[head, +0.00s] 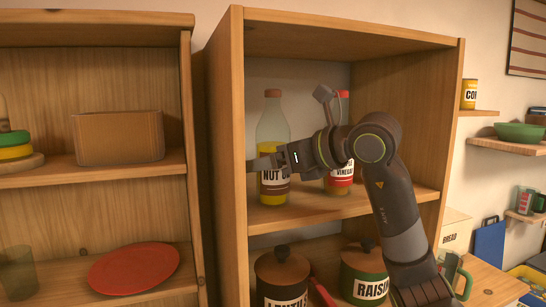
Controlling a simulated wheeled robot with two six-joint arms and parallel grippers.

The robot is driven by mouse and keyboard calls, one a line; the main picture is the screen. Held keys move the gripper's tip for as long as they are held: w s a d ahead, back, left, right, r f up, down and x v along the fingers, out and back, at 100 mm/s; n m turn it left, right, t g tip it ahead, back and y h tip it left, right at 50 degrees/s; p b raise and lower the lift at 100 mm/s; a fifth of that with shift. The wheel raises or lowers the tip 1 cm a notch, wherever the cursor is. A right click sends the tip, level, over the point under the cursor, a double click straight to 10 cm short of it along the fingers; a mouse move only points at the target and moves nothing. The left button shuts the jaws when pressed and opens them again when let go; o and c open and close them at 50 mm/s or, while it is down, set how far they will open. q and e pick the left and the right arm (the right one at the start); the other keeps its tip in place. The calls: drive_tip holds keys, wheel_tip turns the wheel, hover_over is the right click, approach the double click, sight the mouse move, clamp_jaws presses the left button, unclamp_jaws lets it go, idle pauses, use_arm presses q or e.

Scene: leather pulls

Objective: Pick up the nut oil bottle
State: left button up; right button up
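The nut oil bottle (272,126) is a clear bottle with a reddish-brown cap, a dark label and yellow liquid. It stands upright on the middle shelf of the wooden cabinet. My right gripper (262,163) reaches in from the right, its visible finger crossing in front of the bottle and covering the top of its label. I cannot tell whether it touches the bottle, or where the other finger is. My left gripper is not in view.
A red-capped vinegar bottle (343,178) stands just right, partly behind my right arm. Below are a lentils pot (282,275) and a raisins pot (364,270). The cabinet's left side panel (226,160) is close to the gripper's tip.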

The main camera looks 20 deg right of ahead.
drive_tip(key=shift+c, duration=0.4)
drive_tip(key=c, duration=1.2)
drive_tip(key=shift+c, duration=0.8)
drive_tip(key=shift+r, duration=0.15)
